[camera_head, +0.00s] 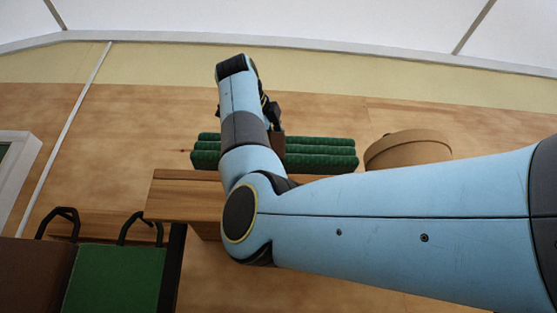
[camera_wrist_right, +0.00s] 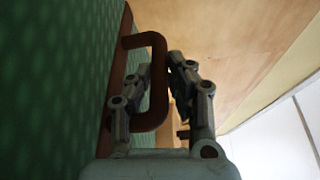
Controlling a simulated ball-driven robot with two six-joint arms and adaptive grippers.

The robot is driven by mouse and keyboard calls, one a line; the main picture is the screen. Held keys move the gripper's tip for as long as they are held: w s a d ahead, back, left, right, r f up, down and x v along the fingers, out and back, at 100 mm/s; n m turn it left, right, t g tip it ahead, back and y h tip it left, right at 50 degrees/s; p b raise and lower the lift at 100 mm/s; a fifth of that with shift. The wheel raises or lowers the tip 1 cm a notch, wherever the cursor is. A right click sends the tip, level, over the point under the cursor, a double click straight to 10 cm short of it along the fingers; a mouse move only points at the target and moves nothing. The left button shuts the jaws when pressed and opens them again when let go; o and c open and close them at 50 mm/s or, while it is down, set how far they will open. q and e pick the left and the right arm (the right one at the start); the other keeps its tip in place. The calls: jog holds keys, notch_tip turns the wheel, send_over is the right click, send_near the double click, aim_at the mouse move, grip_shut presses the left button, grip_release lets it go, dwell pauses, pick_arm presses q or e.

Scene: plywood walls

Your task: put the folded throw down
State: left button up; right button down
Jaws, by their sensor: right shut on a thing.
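The folded throw (camera_head: 320,154) is a stack of dark green layers with a brown handle strap (camera_head: 277,145). It shows in the head view partly behind my right arm. In the right wrist view, the green throw (camera_wrist_right: 55,80) fills the left side and its brown handle loop (camera_wrist_right: 158,85) passes between my fingers. My right gripper (camera_wrist_right: 161,74) is shut on this handle. In the head view my right gripper (camera_head: 271,112) is mostly hidden by its wrist. I cannot tell whether the throw touches anything below. My left gripper is not in view.
A wooden tabletop (camera_head: 180,198) lies below the throw, largely covered by my right arm. A round brown box (camera_head: 408,147) stands to the right of the throw. At lower left are a green panel (camera_head: 115,278) and a brown one (camera_head: 32,275) with black handles. A plywood wall is behind.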

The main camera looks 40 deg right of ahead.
jog(key=f, duration=0.1)
jog(key=d+f, duration=0.1)
jog(key=f, duration=0.1)
jog(key=shift+s+f, duration=0.15)
jog(key=shift+f, duration=0.1)
jog(key=shift+a+f, duration=0.15)
jog(key=shift+a, duration=0.15)
jog(key=c, duration=1.2)
grip_release()
